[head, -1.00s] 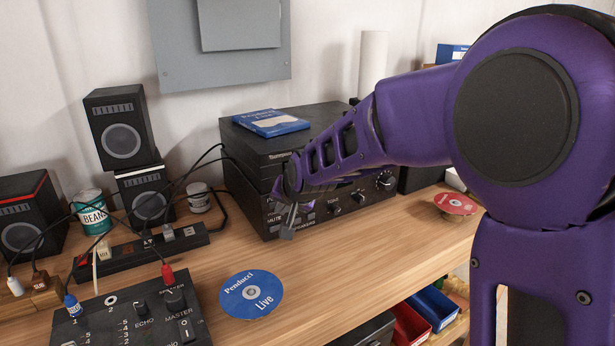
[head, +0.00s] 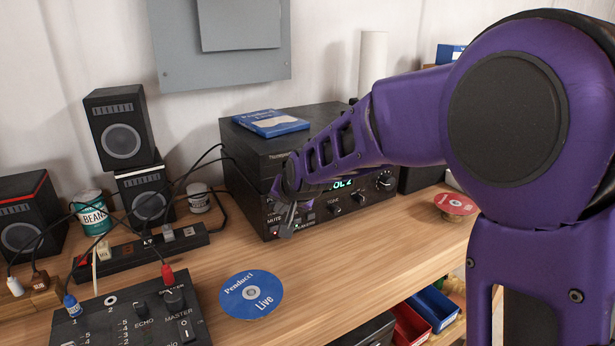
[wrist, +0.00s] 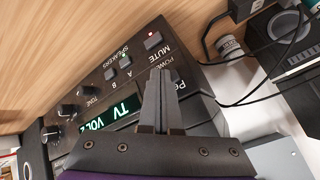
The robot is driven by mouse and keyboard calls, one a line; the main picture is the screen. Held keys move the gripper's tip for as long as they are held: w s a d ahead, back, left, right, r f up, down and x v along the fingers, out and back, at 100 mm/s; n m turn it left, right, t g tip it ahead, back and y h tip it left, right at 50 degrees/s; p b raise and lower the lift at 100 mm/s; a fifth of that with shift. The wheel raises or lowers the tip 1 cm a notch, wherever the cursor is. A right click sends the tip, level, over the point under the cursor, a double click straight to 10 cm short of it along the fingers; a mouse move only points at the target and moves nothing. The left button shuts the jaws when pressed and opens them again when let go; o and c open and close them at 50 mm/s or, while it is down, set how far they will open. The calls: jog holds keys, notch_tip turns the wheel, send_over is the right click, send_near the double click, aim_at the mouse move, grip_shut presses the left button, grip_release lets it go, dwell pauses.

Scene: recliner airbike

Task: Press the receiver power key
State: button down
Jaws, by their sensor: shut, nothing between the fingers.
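The black receiver (head: 345,208) stands on the wooden bench, its green display lit; in the wrist view the display (wrist: 105,120) reads "TV VOL 2". My gripper (head: 286,232) is shut and empty at the left end of the receiver's front. In the wrist view its fingertips (wrist: 160,72) lie over the spot by the "POWER" label and hide the power key. I cannot tell whether they touch it. The mute key (wrist: 153,40) shows just beyond the fingertips, with a small red light near it. The speaker A and B keys (wrist: 118,67) are beside them.
A blue case (head: 271,123) lies on a black unit on top of the receiver. A power strip (head: 140,250), cables and stacked speakers (head: 122,130) stand to the left. A mixer (head: 130,315) and a blue disc (head: 251,296) lie in front. Bench space before the receiver is clear.

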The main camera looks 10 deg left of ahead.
jog(key=shift+s+d, duration=0.45)
jog(key=shift+s, duration=0.1)
jog(key=s+d+b, duration=0.1)
jog(key=s, duration=0.1)
jog(key=s+d+b, duration=0.1)
jog(key=s+d, duration=0.1)
jog(key=shift+s+d, duration=0.3)
jog(key=shift+s, duration=0.1)
